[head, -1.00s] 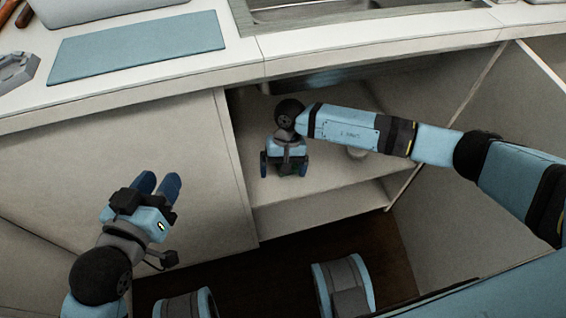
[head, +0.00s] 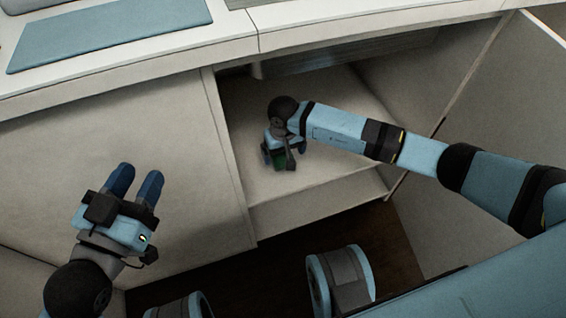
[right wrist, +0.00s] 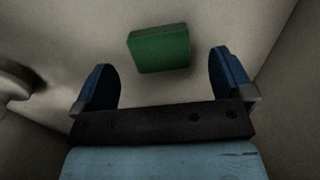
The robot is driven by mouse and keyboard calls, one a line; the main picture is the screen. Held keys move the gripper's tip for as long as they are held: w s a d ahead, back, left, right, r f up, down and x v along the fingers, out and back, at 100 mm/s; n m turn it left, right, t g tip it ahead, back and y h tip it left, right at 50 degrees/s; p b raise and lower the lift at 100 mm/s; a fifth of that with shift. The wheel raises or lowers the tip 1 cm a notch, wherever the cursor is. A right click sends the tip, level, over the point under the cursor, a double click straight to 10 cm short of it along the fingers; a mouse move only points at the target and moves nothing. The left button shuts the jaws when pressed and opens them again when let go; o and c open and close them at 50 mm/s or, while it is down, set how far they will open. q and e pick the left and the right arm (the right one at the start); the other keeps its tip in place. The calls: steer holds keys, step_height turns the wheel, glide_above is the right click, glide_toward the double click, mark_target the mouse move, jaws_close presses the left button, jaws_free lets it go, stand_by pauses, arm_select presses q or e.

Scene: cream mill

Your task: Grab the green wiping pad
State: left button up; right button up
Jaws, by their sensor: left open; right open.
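The green wiping pad (right wrist: 160,49) lies on the cabinet floor in the right wrist view, just beyond my right gripper's fingertips and between their lines. My left gripper (head: 137,172) is open and empty in front of the closed cabinet panel at the left.
The open cabinet (head: 340,182) has a side wall and an open door at the right. A pale rounded object (right wrist: 14,80) is at the left in the right wrist view. The countertop (head: 230,38) above holds a blue mat (head: 110,36).

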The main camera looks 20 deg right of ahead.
mark_target(284, 159)
step_height(284, 159, down, 3)
steer(key=shift+f+b, duration=0.1)
steer(key=shift+b, duration=0.35)
steer(key=shift+f, duration=0.1)
arm_select(q)
steer(key=shift+w+a+r+m+t, duration=0.15)
steer(key=shift+w+a+m+t, duration=0.2)
steer(key=shift+m, duration=0.25)
arm_select(e)
steer(key=c, duration=1)
